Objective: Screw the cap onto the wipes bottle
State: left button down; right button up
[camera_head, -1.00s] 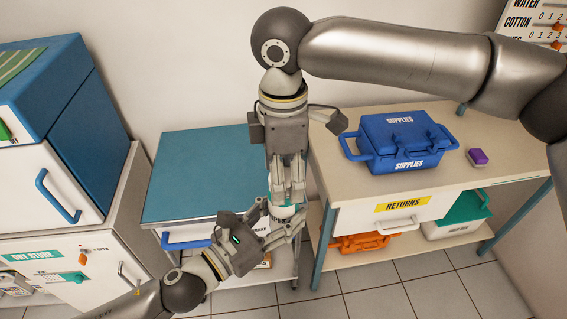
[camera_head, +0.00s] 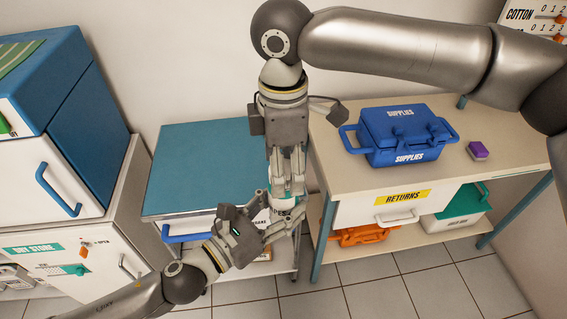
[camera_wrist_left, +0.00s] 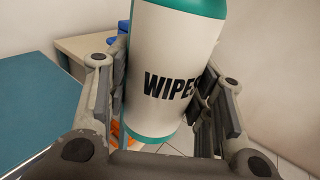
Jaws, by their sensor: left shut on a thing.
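The wipes bottle (camera_wrist_left: 172,60), white with teal bands and the word WIPES, stands roughly upright between the fingers of my left gripper (camera_wrist_left: 165,105) in the left wrist view. In the head view the bottle (camera_head: 283,207) is partly hidden, with my left gripper (camera_head: 270,220) shut on it from the lower left. My right gripper (camera_head: 287,190) points straight down from above, its fingertips at the bottle's top. A teal edge shows at the fingertips. The cap cannot be told apart there; the fingers cover that spot.
A blue-topped cart (camera_head: 195,165) stands behind and left of the bottle. A beige table (camera_head: 350,175) at right carries a blue SUPPLIES box (camera_head: 405,135) and a purple item (camera_head: 477,150). Orange (camera_head: 360,236) and teal (camera_head: 460,215) things sit below. A blue-and-white cabinet (camera_head: 60,165) stands left.

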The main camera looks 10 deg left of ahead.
notch_tip(320, 180, up, 12)
dwell(0.7)
dwell(0.5)
